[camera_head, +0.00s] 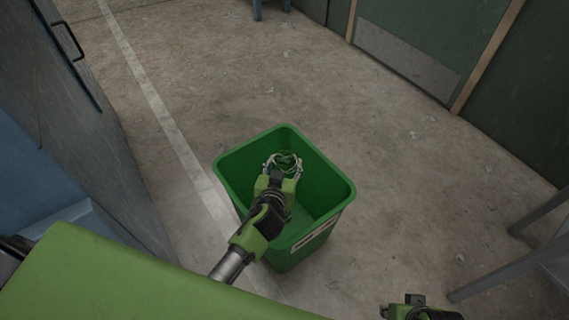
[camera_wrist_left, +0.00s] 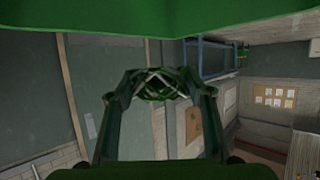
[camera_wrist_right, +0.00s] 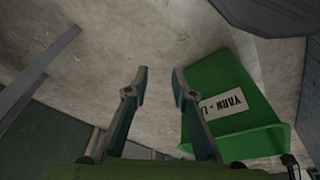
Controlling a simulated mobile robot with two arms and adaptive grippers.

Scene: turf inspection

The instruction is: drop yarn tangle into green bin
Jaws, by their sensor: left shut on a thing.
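The green bin (camera_head: 335,197) stands on the concrete floor in the middle of the head view; its labelled side, reading "YARN", shows in the right wrist view (camera_wrist_right: 222,75). My left gripper (camera_head: 284,164) reaches over the bin's opening and is shut on the yarn tangle (camera_head: 287,160), a loose greenish-white bundle. The tangle also shows between the fingertips in the left wrist view (camera_wrist_left: 161,84). I cannot tell how far above or below the rim it hangs. My right gripper (camera_wrist_right: 159,73) is open and empty, beside the bin; only part of it shows low in the head view.
A grey cabinet (camera_head: 85,130) stands at the left. Grey metal legs (camera_head: 510,262) stand at the lower right. Dark green panels (camera_head: 430,40) line the back right. The floor behind and right of the bin is clear apart from small pale scraps.

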